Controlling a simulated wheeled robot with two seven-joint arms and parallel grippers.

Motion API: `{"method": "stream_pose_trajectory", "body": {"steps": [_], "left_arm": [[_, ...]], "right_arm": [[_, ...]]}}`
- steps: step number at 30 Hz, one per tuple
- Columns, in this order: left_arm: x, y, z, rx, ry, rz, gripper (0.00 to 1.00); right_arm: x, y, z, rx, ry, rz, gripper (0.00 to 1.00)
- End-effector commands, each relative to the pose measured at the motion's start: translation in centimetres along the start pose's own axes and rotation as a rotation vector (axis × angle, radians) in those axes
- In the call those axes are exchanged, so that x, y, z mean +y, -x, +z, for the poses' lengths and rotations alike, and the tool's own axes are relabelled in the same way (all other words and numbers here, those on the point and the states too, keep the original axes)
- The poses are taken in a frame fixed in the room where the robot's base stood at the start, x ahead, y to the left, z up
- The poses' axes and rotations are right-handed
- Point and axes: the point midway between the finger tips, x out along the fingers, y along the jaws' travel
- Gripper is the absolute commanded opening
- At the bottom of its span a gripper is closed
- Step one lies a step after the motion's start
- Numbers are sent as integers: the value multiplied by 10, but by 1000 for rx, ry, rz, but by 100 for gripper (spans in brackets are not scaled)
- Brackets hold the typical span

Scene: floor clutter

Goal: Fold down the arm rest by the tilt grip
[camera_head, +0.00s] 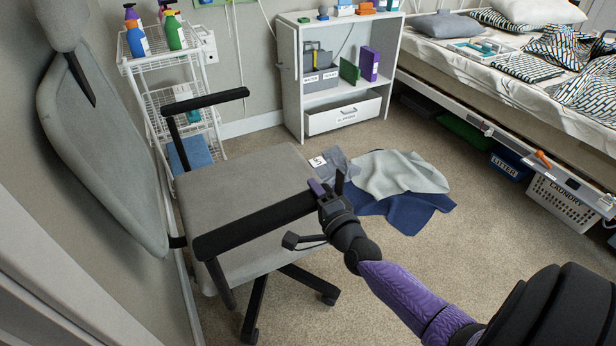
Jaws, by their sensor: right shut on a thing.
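A grey office chair (235,180) stands at the left with its backrest against the left side. Its near arm rest (255,221) is a black bar that slopes up to the right over the seat's near edge. My right gripper (328,192) is at the front end of this arm rest, shut on the tilt grip there. The fingers hide most of the grip, so its shape cannot be told. The far arm rest (207,101) stands raised above the far side of the seat. My left gripper is out of view.
Grey and blue cloths (400,190) lie on the carpet right of the chair. A wire trolley (150,65) with bottles stands behind it. A white shelf (300,80) is at the back, and a bed (470,75) with a laundry basket (562,203) is at right. Carpet in front is clear.

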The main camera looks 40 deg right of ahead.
Motion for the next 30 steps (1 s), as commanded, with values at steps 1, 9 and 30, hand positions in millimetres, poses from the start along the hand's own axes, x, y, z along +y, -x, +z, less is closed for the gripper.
{"method": "stream_pose_trajectory", "body": {"steps": [1,9,30], "left_arm": [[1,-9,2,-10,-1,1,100],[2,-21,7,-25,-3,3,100],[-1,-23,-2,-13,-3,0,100]], "right_arm": [[12,0,3,-8,-17,6,0],[23,0,2,-8,-88,2,0],[25,0,2,-6,-105,4,75]]}}
